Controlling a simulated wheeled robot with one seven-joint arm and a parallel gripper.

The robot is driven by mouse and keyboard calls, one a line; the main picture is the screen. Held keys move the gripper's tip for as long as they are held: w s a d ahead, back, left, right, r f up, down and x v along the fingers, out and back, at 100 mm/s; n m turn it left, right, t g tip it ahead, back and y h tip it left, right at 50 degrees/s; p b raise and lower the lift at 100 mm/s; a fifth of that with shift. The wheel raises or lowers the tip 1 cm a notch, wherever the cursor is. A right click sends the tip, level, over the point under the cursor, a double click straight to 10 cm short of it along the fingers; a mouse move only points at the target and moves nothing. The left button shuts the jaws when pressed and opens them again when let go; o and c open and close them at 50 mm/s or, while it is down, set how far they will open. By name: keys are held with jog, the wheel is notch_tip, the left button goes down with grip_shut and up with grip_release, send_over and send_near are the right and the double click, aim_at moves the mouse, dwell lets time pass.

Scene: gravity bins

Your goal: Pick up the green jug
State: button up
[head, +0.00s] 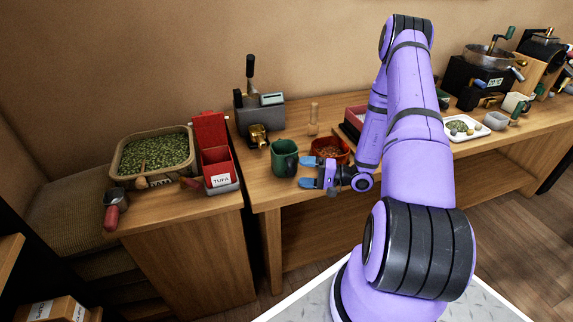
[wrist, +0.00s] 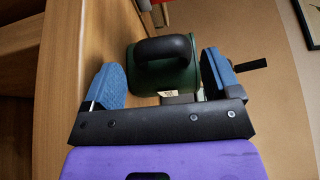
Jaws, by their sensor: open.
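The green jug (head: 284,158) stands upright on the wooden counter near its front edge, left of the middle in the head view. In the wrist view the green jug (wrist: 150,80) shows with its black handle facing my gripper. My gripper (head: 308,171) is open, with blue fingertips, just right of and in front of the jug. In the wrist view my gripper (wrist: 163,78) has one finger on each side of the jug, with nothing held. I cannot tell whether the fingertips touch the jug. The jug's lower part is partly hidden in the wrist view.
A red bowl (head: 329,149) sits close behind my gripper. A grey machine with a lever (head: 262,113) and a wooden pestle-like piece (head: 313,120) stand behind the jug. A red box (head: 219,169) and a tray rim (head: 118,158) with green leaves are to the left.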

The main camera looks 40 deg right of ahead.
aim_at(293, 163)
jog(key=x, duration=0.4)
jog(key=shift+w+a, duration=0.3)
jog(key=c, duration=0.9)
jog(key=shift+r, duration=0.1)
jog(key=shift+r, duration=0.85)
jog(key=shift+s+r, duration=0.35)
jog(key=shift+r, duration=0.55)
jog(key=s+r, duration=0.1)
jog(key=s, duration=1.4)
jog(key=shift+s+d+r, duration=0.15)
jog(key=shift+d, duration=0.3)
